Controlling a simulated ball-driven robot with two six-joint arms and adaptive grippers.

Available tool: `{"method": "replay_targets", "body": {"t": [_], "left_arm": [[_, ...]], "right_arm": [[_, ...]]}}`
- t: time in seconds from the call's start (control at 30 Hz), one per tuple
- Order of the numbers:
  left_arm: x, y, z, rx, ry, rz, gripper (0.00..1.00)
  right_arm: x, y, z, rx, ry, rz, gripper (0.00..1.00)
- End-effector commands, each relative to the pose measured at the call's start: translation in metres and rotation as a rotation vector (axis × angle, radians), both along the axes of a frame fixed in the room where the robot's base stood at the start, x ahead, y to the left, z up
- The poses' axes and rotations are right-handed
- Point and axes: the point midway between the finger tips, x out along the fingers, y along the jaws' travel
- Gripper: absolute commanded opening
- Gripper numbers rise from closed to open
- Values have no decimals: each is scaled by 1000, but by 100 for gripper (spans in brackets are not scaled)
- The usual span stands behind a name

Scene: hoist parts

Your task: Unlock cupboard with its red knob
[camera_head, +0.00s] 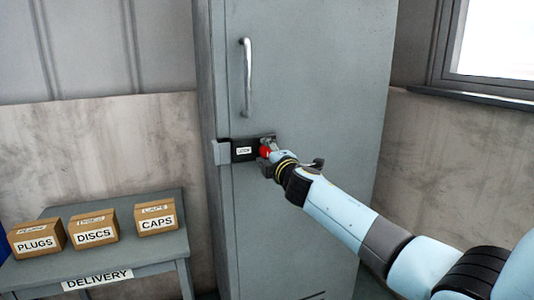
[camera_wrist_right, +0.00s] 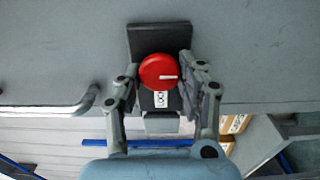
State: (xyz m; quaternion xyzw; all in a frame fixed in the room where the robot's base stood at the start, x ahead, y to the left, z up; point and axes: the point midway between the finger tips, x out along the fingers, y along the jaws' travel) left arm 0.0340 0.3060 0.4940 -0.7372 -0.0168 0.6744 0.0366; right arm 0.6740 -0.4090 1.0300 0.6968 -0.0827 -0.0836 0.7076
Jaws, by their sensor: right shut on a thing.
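The tall grey cupboard (camera_head: 310,80) stands in the middle of the head view, its door closed. A black lock plate (camera_head: 243,151) with a white label sits at the door's left edge, below the handle. The red knob (camera_head: 265,151) is on this plate, partly hidden by my right gripper (camera_head: 272,155). In the right wrist view the round red knob (camera_wrist_right: 158,71) has a white mark pointing right. My right gripper (camera_wrist_right: 160,82) has a finger on each side of the knob and is shut on it. My left gripper is not in view.
A vertical metal handle (camera_head: 247,78) sticks out above the lock. A grey delivery table (camera_head: 150,250) at the lower left bears boxes labelled plugs (camera_head: 36,240), discs (camera_head: 94,230) and caps (camera_head: 156,217). A window (camera_head: 490,40) is at the upper right.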

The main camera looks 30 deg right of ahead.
Motion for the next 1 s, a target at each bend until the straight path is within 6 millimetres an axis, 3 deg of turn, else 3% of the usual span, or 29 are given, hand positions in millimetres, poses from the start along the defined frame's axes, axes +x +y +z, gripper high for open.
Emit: {"method": "replay_targets", "body": {"t": [0.17, 0.2, 0.37, 0.73, 1.0], "left_arm": [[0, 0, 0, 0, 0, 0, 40], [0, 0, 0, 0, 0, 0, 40], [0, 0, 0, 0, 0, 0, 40], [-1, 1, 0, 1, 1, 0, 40], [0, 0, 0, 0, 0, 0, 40]], "right_arm": [[0, 1, -1, 0, 2, 1, 6], [0, 1, -1, 0, 2, 1, 41], [0, 0, -1, 0, 1, 1, 61], [-8, 2, -2, 0, 1, 0, 61], [-60, 14, -2, 0, 3, 2, 61]]}}
